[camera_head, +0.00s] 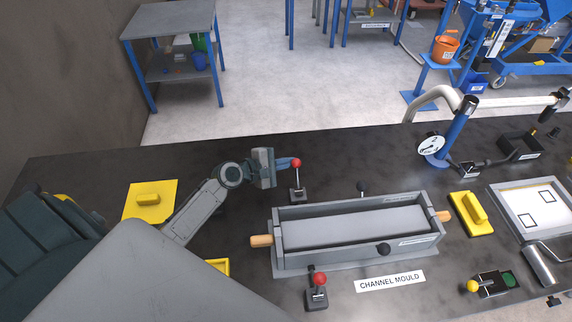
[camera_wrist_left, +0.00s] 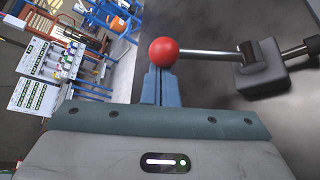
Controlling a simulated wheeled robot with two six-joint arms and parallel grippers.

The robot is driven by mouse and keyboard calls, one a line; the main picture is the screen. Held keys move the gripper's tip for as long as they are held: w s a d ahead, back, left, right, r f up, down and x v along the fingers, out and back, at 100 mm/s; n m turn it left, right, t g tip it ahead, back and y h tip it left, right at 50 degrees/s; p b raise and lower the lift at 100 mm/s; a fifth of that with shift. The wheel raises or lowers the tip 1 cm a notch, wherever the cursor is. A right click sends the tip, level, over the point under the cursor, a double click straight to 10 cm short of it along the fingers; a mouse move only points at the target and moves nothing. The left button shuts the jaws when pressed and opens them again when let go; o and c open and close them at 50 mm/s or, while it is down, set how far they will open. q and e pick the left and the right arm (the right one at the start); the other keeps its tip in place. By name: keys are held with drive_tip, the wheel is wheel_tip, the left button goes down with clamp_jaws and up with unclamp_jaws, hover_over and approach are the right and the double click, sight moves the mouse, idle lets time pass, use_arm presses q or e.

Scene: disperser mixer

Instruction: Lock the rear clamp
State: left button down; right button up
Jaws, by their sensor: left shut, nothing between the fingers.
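The rear clamp (camera_head: 298,192) stands behind the left part of the channel mould (camera_head: 352,265), with a red ball knob on its lever. My left gripper (camera_head: 287,163) is shut and empty, its fingertips right at the red knob (camera_head: 296,162). In the left wrist view the red knob (camera_wrist_left: 163,51) sits at the tips of the closed fingers (camera_wrist_left: 160,84). Its metal lever runs right to the dark clamp body (camera_wrist_left: 262,68). I cannot tell whether the fingers touch the knob. A front clamp (camera_head: 317,288) with a red knob stands before the mould. My right gripper is not in view.
A yellow float (camera_head: 150,200) lies left of my left arm, and another yellow float (camera_head: 471,213) lies right of the mould. A black knob (camera_head: 362,188) stands behind the mould. A gauge post (camera_head: 455,133) rises at the back right. The bench behind the rear clamp is clear.

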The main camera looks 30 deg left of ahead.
sight(296, 164)
use_arm(q)
drive_tip(key=s+d+m+t+b, duration=0.1)
drive_tip(key=b, duration=0.1)
drive_tip(key=s+r+m+t+b, duration=0.1)
drive_tip(key=m+b, duration=0.1)
drive_tip(key=shift+s+d+r, duration=0.15)
drive_tip(key=shift+d+r, duration=0.1)
drive_tip(key=shift+d, duration=0.15)
drive_tip(key=shift+s+d+r+m+t+b, duration=0.2)
drive_tip(key=shift+s+m+t+b, duration=0.15)
drive_tip(key=shift+m+b, duration=0.2)
drive_tip(key=shift+s+d+r, duration=0.3)
drive_tip(key=shift+s+d, duration=0.2)
drive_tip(key=shift+s, duration=0.15)
drive_tip(key=shift+s+d+r, duration=0.3)
drive_tip(key=shift+s+d, duration=0.2)
drive_tip(key=shift+s, duration=0.15)
